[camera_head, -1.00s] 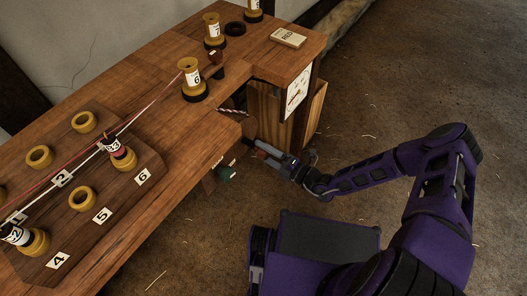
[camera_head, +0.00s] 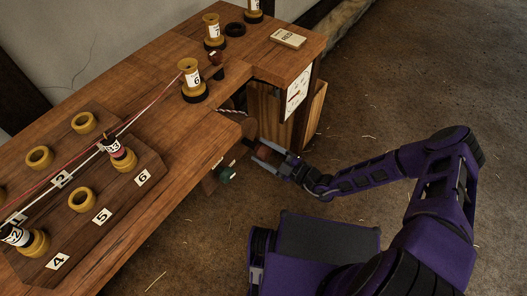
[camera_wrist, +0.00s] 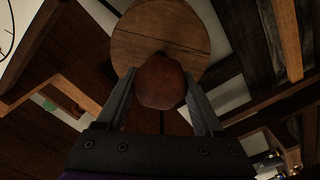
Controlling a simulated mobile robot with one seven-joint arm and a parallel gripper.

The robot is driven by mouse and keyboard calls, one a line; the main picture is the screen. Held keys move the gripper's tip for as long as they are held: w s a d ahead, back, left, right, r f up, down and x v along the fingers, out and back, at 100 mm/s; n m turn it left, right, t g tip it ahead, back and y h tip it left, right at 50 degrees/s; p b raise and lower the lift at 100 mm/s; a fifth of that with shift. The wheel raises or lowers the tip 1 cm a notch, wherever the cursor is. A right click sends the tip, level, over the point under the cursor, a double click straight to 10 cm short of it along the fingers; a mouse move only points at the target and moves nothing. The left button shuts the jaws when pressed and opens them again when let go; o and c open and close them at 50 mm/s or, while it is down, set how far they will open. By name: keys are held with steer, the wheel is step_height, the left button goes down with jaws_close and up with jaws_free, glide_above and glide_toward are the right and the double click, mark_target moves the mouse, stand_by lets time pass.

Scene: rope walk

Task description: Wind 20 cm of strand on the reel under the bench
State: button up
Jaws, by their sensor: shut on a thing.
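My gripper (camera_head: 262,152) is beside the bench's near edge in the head view, its jaws around a round red-brown knob (camera_wrist: 160,84). In the wrist view the knob sits between the two fingertips, in front of a round wooden disc (camera_wrist: 158,35) that looks like the reel's face. The bench top hides most of the reel in the head view. A twisted pale strand (camera_head: 233,112) shows in the notch of the bench (camera_head: 130,215). A white dial with a needle (camera_head: 297,90) is on the bench's end.
A board with numbered labels and yellow rings (camera_head: 81,199) lies on the bench's left part. A bobbin marked 6 (camera_head: 191,75) stands behind the notch. A green piece (camera_head: 226,175) hangs below the near edge. The floor to the right is open.

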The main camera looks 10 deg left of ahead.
steer(key=shift+m, duration=0.3)
steer(key=o, duration=1.4)
steer(key=shift+c, duration=0.2)
steer(key=v, duration=1.7)
steer(key=shift+s+d+p, duration=0.2)
steer(key=shift+p, duration=0.25)
